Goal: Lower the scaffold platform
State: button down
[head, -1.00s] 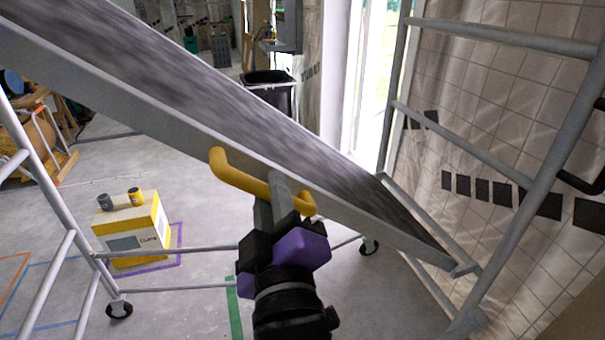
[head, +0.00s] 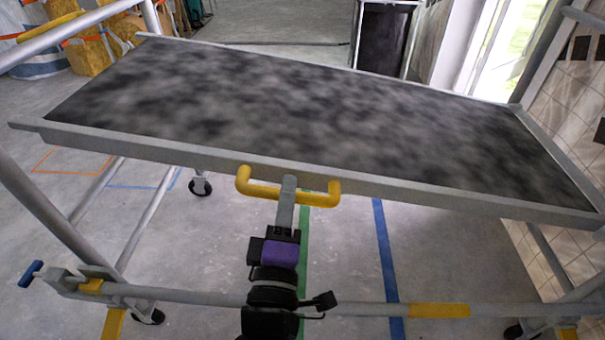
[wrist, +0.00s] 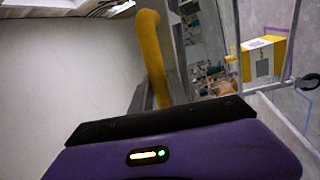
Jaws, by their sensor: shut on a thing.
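The scaffold platform (head: 300,110) has a dark mottled top and a grey metal rim. It sits between the scaffold's end frames and slopes down a little from left to right in the head view. A yellow handle (head: 322,200) is fixed to the middle of its near edge. My gripper (head: 288,190) reaches up from below and is shut on this handle. The handle also shows in the wrist view (wrist: 152,55), beyond the purple gripper body. The finger contact is partly hidden there.
Scaffold posts stand at left (head: 45,205) and right. A low rail (head: 365,310) with yellow bands crosses in front, close to my arm. A dark bin (head: 384,40) stands behind. A yellow and white box (wrist: 262,62) shows in the wrist view. The floor under the platform looks clear.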

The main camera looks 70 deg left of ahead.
notch_tip(320, 180, down, 14)
jog(key=n+b, duration=0.2)
jog(key=b, duration=0.2)
jog(key=shift+s+a+n+g+b, duration=0.15)
jog(key=shift+s+n+g+b, duration=0.15)
jog(key=shift+s+g+b, duration=0.1)
jog(key=c, duration=1.3)
grip_release()
jog(key=shift+r, duration=0.15)
jog(key=shift+r, duration=0.2)
